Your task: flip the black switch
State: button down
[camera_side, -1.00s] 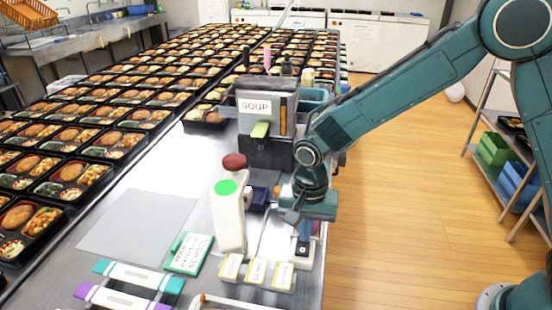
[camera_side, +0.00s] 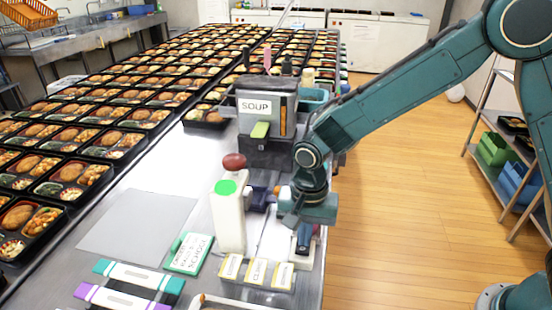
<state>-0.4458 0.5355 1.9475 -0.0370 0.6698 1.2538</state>
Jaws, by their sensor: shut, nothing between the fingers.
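My gripper (camera_side: 304,240) points down at the right edge of the steel counter, and its fingers are shut with nothing between them. The fingertips are at a small white box (camera_side: 309,259) behind the yellow-edged label cards. The black switch cannot be told apart from the dark fingers here; the gripper covers the top of the box. Whether the fingertips touch the switch cannot be told, nor can the switch's position.
Label cards (camera_side: 256,272) are in front. A green sign (camera_side: 189,253) and a grey mat (camera_side: 138,224) lie left. Bento trays (camera_side: 62,185) fill the far left.

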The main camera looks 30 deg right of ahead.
jog(key=shift+r, duration=0.1)
notch_tip(320, 180, up, 14)
jog(key=w+d, duration=0.2)
dwell(0.8)
jog(key=shift+s, duration=0.1)
